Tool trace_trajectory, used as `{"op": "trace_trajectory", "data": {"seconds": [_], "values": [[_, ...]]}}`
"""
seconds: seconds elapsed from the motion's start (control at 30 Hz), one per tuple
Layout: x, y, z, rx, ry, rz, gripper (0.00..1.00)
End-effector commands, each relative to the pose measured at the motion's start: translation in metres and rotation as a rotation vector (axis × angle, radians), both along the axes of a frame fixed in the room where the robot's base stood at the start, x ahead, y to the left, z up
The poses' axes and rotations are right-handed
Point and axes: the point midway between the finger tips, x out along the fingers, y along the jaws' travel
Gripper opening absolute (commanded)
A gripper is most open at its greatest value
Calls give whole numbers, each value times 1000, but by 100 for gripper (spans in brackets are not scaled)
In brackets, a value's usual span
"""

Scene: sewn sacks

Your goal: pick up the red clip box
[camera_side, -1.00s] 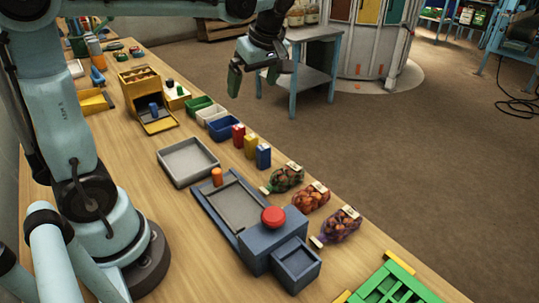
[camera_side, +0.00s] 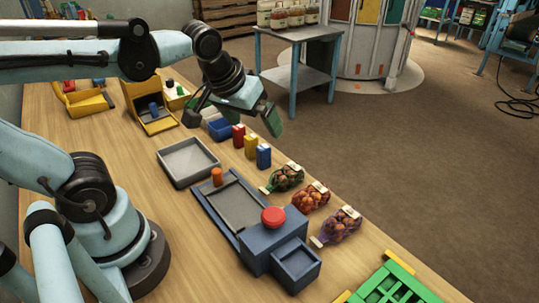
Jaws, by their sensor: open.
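The red clip box (camera_side: 238,137) stands upright on the wooden table near its far edge, at the left end of a short row. A yellow box (camera_side: 251,147) and a blue box (camera_side: 263,156) stand beside it to the right. My gripper (camera_side: 233,122) is open and empty. Its two fingers are spread wide, one showing to the left of the red box and the green-tipped one to the right. The gripper appears above the row; its exact height and depth over the red box cannot be told.
A blue bin (camera_side: 222,129) sits just left of the red box. A grey tray (camera_side: 188,161) and a blue fixture with a red button (camera_side: 273,216) lie nearer. Net sacks (camera_side: 311,197) line the table edge to the right. A small orange cylinder (camera_side: 217,176) stands by the tray.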

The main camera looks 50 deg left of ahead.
Motion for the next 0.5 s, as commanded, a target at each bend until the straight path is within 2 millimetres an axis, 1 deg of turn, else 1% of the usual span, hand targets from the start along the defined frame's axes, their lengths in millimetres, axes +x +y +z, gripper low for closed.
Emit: {"op": "trace_trajectory", "data": {"seconds": [0.03,0.1,0.2,0.27,0.4,0.43,0.5], "values": [[-6,-5,-8,19,-29,-79,100],[-11,-10,-16,46,-65,-176,100],[-16,-15,-24,78,-103,-268,100],[-17,-17,-26,90,-116,-300,92],[-18,-18,-27,101,-126,-325,71],[-18,-18,-27,101,-126,-325,68],[-18,-18,-27,101,-125,-324,68]]}}
